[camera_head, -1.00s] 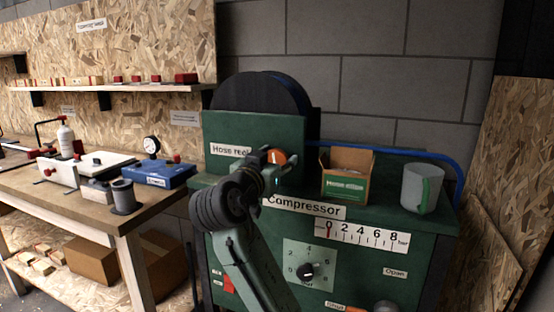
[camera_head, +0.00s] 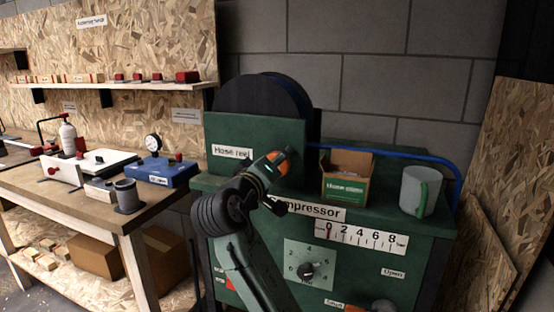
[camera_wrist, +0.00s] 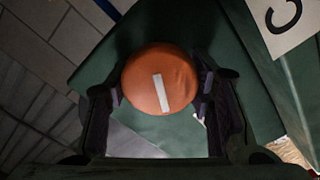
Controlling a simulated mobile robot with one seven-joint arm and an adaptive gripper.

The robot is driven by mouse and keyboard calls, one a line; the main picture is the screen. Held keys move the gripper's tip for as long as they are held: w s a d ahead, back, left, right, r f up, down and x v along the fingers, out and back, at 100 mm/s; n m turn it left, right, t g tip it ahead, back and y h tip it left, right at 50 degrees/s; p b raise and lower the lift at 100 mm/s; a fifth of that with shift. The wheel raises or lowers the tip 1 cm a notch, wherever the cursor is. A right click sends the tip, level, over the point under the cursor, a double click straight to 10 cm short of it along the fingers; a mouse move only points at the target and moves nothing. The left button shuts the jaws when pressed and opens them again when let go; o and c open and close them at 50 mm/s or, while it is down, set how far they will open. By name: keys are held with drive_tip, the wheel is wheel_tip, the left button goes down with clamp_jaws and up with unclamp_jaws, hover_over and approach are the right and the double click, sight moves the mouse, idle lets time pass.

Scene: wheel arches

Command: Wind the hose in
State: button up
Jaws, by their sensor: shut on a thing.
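The hose reel (camera_head: 256,96) is a dark drum standing behind a green panel labelled "Hose reel" (camera_head: 232,151). A blue hose (camera_head: 408,153) runs from beside the reel along the back of the compressor top and bends down at the right end. My gripper (camera_head: 276,172) is at the front of the reel panel. In the wrist view, a round orange knob (camera_wrist: 160,78) with a white stripe sits between my two fingers, which are shut on it. In the head view, my gripper partly hides the knob.
A pressure dial (camera_head: 306,269) is on the front. A workbench (camera_head: 150,215) with tools stands at left. A block wall is behind.

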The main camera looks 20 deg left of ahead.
drive_tip(key=shift+n+p, duration=0.3)
drive_tip(key=shift+n, duration=0.8)
drive_tip(key=o, duration=1.2)
drive_tip(key=s, duration=1.2)
drive_tip(key=shift+a, duration=0.25)
